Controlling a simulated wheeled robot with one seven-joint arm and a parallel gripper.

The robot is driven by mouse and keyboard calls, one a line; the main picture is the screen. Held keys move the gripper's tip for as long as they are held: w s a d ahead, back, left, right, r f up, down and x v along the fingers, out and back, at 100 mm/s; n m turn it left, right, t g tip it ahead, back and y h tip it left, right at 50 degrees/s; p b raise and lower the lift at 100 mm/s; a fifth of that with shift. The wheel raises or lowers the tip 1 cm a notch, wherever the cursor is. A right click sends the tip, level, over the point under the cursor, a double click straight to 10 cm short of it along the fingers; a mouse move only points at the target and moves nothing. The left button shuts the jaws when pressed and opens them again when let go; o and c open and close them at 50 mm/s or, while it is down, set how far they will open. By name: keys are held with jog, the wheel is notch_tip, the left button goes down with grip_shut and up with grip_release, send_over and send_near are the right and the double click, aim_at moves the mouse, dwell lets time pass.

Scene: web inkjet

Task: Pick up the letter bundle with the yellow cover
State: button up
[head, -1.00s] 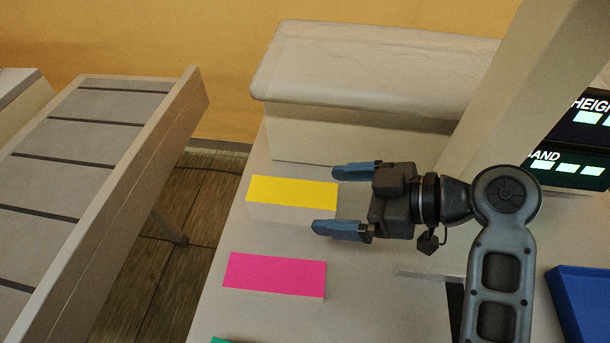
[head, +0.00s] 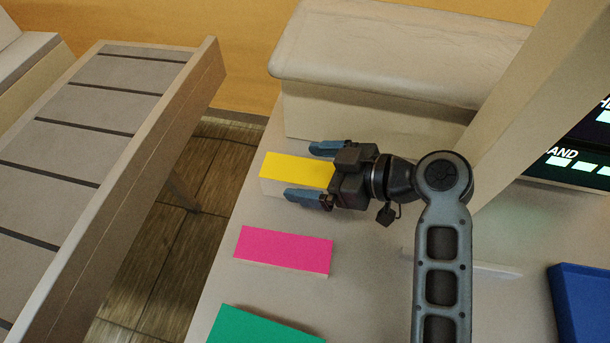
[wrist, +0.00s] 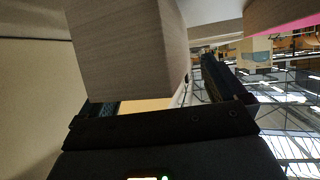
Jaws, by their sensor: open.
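The letter bundle with the yellow cover (head: 290,168) lies flat on the table, its pale paper side facing the front. My gripper (head: 300,172) is open, with one blue finger behind the bundle and one in front. The fingers reach along its right part, and the palm hides its right end. In the wrist view a large pale block, apparently this bundle (wrist: 130,45), fills the space before the palm, with a dark finger to its right. I cannot tell whether either finger touches it.
A bundle with a pink cover (head: 285,249) lies in front, and one with a green cover (head: 262,326) nearer still. A long pale box-like housing (head: 390,65) stands close behind. A slatted conveyor (head: 105,105) is left across a gap. A blue tray (head: 585,300) is at right.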

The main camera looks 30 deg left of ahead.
jog(key=c, duration=1.4)
jog(key=shift+r, duration=0.1)
